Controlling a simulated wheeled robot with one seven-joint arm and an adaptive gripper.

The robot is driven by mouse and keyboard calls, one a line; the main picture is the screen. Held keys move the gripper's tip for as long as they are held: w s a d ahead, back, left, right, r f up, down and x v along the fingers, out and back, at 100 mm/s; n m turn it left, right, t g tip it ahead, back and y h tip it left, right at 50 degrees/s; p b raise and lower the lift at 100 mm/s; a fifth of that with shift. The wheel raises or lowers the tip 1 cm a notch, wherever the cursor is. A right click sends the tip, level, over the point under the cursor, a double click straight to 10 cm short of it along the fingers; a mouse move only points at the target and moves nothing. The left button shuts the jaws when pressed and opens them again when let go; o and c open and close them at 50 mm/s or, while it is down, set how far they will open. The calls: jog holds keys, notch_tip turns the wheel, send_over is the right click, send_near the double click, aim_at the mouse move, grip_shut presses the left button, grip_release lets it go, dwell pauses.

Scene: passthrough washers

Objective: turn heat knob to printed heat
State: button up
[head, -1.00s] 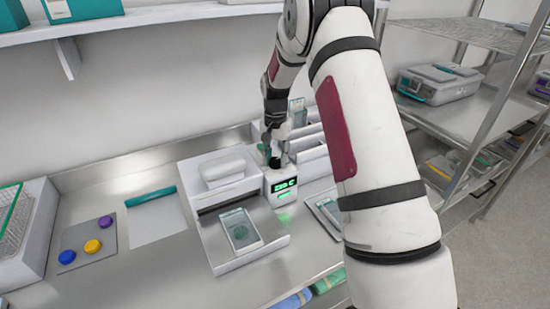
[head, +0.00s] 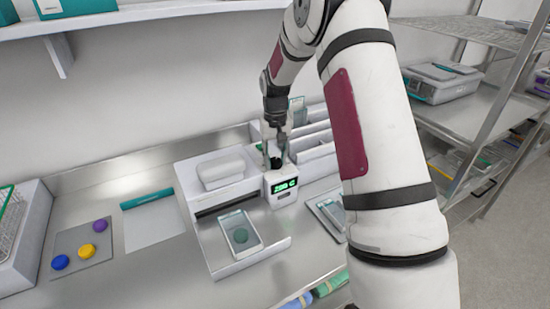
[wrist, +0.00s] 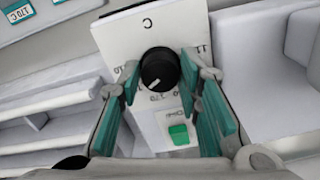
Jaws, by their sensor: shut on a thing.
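The heat knob (wrist: 160,68) is black and round with a white pointer mark, on the white top of the control box (head: 287,196). Numbers are printed around it. My gripper (wrist: 160,75) is shut on the knob, one teal finger on each side; the fingers hide part of the dial numbers. In the head view my gripper (head: 275,150) points down onto the box and mostly hides the knob. The green display (head: 285,185) reads about 200 C. A label (wrist: 18,12) at the wrist view's upper left seems to read 170 C.
A green button (wrist: 178,134) sits beside the knob. A sealing unit with a tray holding a pouch (head: 240,233) stands left of the box. White bins (head: 312,140) lie close behind my gripper. A metal shelf rack (head: 490,110) stands at the right.

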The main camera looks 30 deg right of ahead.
aim_at(275, 160)
dwell(0.4)
jog(key=o, duration=1.2)
notch_tip(275, 160, up, 12)
jog(key=shift+f, duration=0.1)
